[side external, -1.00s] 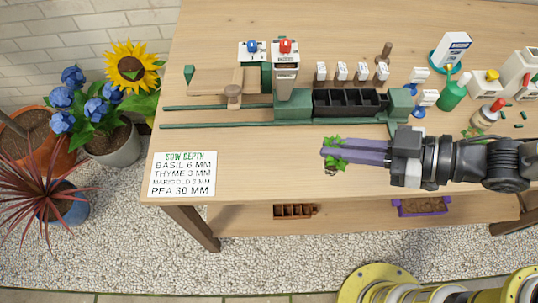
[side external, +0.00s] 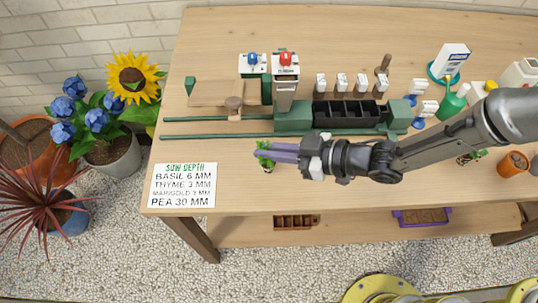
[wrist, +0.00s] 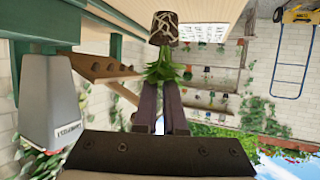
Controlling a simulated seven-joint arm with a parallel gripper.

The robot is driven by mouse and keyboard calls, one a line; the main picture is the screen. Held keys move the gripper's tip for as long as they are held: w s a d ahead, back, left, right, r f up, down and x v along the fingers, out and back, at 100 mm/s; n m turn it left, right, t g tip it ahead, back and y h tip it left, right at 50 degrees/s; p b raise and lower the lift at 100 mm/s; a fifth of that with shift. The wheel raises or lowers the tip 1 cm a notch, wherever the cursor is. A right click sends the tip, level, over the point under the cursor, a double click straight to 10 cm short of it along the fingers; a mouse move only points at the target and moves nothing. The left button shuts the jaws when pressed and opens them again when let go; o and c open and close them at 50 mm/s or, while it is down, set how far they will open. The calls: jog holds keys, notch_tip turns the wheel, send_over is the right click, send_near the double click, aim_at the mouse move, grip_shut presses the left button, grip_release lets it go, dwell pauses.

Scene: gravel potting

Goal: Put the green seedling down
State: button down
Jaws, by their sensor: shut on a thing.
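The green seedling (side external: 264,158) is at the tips of my gripper (side external: 272,152), over the front left part of the wooden table, right of the sow depth card. In the wrist view the seedling (wrist: 164,72) shows green leaves between the purple fingers of my gripper (wrist: 163,88), with a dark root plug (wrist: 164,28) with pale markings beyond them. My gripper is shut on the seedling. In the side view the plug is small and close to the table top; I cannot tell whether it touches.
The sow depth card (side external: 183,186) lies to the left. Behind are the green rails (side external: 220,135) and a black cell tray (side external: 347,114) on a green carriage. An orange pot (side external: 513,163) stands at the right. The table's front edge is close; bare wood lies around the seedling.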

aim_at(269, 162)
jog(key=shift+f, duration=1.55)
jog(key=shift+f, duration=0.2)
jog(key=c, duration=1)
grip_release()
jog(key=shift+r, duration=0.15)
jog(key=shift+d+r, duration=0.2)
jog(key=v, duration=1.1)
jog(key=shift+d+r, duration=0.2)
jog(key=shift+d, duration=0.05)
jog(key=shift+s, duration=0.1)
